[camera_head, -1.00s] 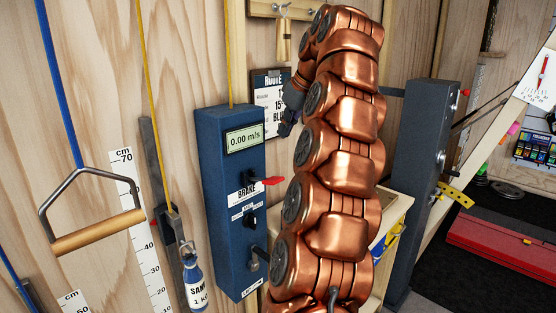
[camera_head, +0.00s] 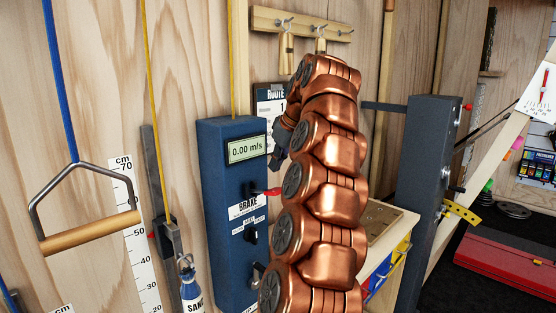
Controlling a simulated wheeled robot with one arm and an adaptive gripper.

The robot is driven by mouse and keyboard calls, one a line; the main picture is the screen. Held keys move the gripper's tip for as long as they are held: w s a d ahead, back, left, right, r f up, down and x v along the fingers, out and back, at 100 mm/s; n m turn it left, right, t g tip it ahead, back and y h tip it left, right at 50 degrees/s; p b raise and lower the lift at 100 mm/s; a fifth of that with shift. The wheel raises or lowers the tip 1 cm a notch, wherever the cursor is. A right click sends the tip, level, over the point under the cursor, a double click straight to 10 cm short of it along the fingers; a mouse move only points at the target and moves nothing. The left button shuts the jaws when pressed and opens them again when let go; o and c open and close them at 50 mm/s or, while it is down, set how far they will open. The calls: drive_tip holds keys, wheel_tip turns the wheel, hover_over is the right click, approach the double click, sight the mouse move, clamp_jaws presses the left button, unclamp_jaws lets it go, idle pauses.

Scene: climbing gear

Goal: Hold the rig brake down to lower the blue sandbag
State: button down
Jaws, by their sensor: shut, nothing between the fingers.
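The blue rig box (camera_head: 224,165) stands against the wood wall, its display (camera_head: 246,149) reading 0.00 m/s. My arm partly hides the gripper.
A triangular bar handle (camera_head: 90,232) hangs on a blue strap at left, by a centimetre scale (camera_head: 131,235). A dark knob (camera_head: 251,235) sits below the brake. A wooden bench (camera_head: 385,222) and a dark post (camera_head: 424,185) stand right of my arm.

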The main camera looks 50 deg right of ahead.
sight(274, 189)
drive_tip(key=shift+w+f, duration=0.1)
drive_tip(key=shift+f, duration=0.6)
drive_tip(key=shift+s+a+f+p, duration=0.1)
drive_tip(key=shift+s+f+p, duration=0.15)
drive_tip(key=shift+f, duration=0.6)
drive_tip(key=shift+s+f+p, duration=0.2)
drive_tip(key=shift+s+f, duration=0.05)
drive_tip(key=shift+f, duration=0.55)
drive_tip(key=shift+f+b, duration=0.15)
drive_tip(key=shift+b, duration=0.25)
